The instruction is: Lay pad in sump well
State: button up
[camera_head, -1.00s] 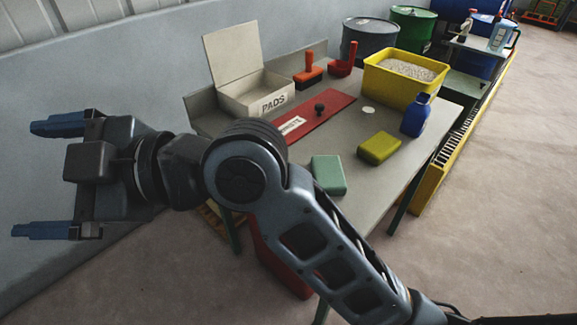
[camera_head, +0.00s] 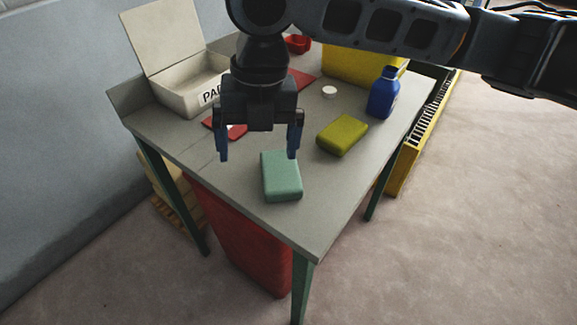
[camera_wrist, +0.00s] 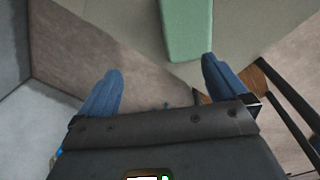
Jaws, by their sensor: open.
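A pale green pad-like block (camera_head: 281,176) lies flat near the table's front corner. It also shows at the top of the wrist view (camera_wrist: 187,28). An olive-yellow block (camera_head: 343,134) of similar shape lies to its right. My gripper (camera_head: 258,154) is open and empty, pointing down above the table, just behind and left of the green block. In the wrist view its two blue fingers (camera_wrist: 162,67) are spread apart with nothing between them. The open cream box (camera_head: 180,97) has a label partly hidden by my gripper. I cannot identify a sump well.
A red panel (camera_head: 223,128) is mostly behind my gripper. A yellow bin (camera_head: 357,66) is at the back, a yellow-edged grate (camera_head: 419,143) at right, and a red bin (camera_head: 245,248) under the table (camera_head: 322,214).

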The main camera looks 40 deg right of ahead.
aim_at(281, 172)
jog(key=d, duration=0.1)
jog(key=d+h, duration=0.1)
jog(key=d, duration=0.1)
jog(key=shift+s+d+f, duration=0.15)
jog(key=shift+d+f, duration=0.15)
jog(key=shift+f, duration=0.25)
jog(key=shift+d+f+b, duration=0.1)
jog(key=shift+f+b, duration=0.2)
jog(key=shift+f, duration=3.15)
jog(key=shift+c, duration=0.5)
jog(key=c, duration=1)
jog(key=shift+r, duration=0.15)
